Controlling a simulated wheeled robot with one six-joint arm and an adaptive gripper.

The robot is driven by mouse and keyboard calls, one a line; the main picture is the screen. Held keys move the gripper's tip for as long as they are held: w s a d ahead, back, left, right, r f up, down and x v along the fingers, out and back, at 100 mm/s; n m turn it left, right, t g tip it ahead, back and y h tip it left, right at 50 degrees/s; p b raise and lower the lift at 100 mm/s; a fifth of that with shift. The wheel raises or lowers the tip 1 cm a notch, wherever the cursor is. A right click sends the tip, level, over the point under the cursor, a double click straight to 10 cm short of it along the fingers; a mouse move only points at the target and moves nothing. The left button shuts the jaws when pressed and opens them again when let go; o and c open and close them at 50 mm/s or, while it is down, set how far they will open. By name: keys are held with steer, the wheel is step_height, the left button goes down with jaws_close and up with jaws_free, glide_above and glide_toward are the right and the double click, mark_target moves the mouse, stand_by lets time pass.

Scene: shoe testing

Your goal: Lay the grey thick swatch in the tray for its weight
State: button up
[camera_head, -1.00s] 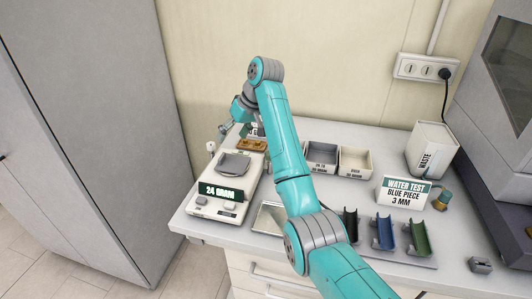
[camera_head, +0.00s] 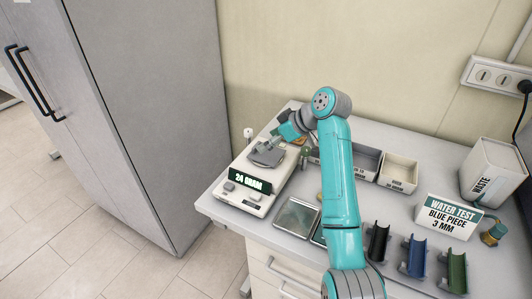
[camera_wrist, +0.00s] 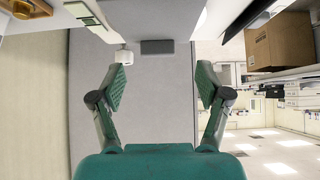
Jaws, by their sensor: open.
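The grey swatch (camera_head: 265,158) lies on the pan of the white scale (camera_head: 252,198), whose display reads 24 GRAM. My gripper (camera_head: 273,147) is at the swatch's far right side in the head view, close over it; whether it touches the swatch is unclear. In the wrist view my gripper (camera_wrist: 158,85) is open, its two green-padded fingers wide apart with nothing between them. A grey bin (camera_head: 366,163) and a cream bin (camera_head: 398,173) stand at the back behind my arm. The grey bin's label is partly hidden.
A metal-rimmed tray (camera_head: 297,217) lies right of the scale. Black, blue and green holders stand at front right, near the WATER TEST sign (camera_head: 448,215) reading BLUE PIECE 3 MM. A waste bin (camera_head: 493,172) is at the right. A tall grey cabinet (camera_head: 150,100) stands left of the table.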

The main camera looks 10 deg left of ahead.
mark_target(257, 145)
steer(key=x, duration=0.5)
steer(key=shift+w+a+r, duration=0.15)
steer(key=shift+w, duration=0.1)
steer(key=c, duration=1)
